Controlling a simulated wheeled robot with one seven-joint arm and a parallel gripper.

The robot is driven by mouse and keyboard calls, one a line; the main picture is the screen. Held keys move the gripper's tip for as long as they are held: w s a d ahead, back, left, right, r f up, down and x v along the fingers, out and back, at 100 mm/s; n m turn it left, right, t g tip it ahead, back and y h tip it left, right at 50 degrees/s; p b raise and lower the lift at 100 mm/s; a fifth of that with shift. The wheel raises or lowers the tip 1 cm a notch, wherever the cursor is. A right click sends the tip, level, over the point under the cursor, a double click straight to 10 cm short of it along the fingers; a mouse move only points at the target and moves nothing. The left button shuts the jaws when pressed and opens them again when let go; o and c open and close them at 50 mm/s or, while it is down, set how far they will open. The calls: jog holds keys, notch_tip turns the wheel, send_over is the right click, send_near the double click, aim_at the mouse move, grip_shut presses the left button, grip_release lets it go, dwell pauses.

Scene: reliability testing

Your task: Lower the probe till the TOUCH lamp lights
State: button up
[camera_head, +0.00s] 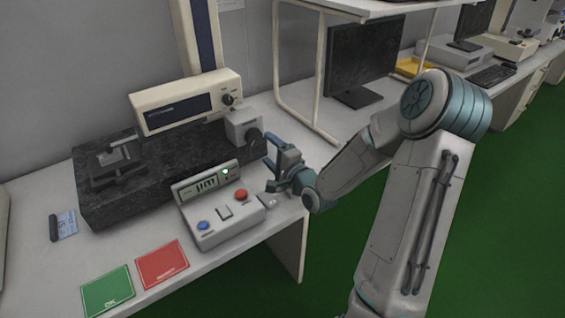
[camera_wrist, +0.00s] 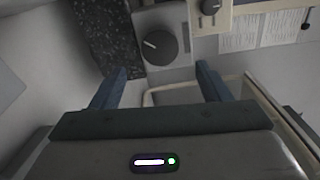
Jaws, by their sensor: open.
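The measuring machine has a cream drive unit (camera_head: 186,103) on a column above a black granite base (camera_head: 100,205). A grey box with a dark round knob (camera_head: 255,137) stands at its right end; in the wrist view the knob (camera_wrist: 158,45) carries a white mark and lies ahead, between my fingertips. My gripper (camera_head: 268,152) is open and empty, just right of the knob and apart from it. Its blue fingers (camera_wrist: 160,80) are spread wide. A small lamp (camera_head: 225,172) on the control box glows pale; its label is unreadable. I cannot make out the probe tip.
The control box (camera_head: 222,222) has a display, a red button (camera_head: 241,195) and a blue button (camera_head: 204,225). A fixture (camera_head: 117,160) sits on the granite. Green (camera_head: 108,291) and red (camera_head: 162,265) cards lie in front. A shelf frame (camera_head: 277,70) stands behind my gripper.

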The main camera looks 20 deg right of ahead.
jog(key=v, duration=0.6)
jog(key=shift+s, duration=0.4)
dwell(3.2)
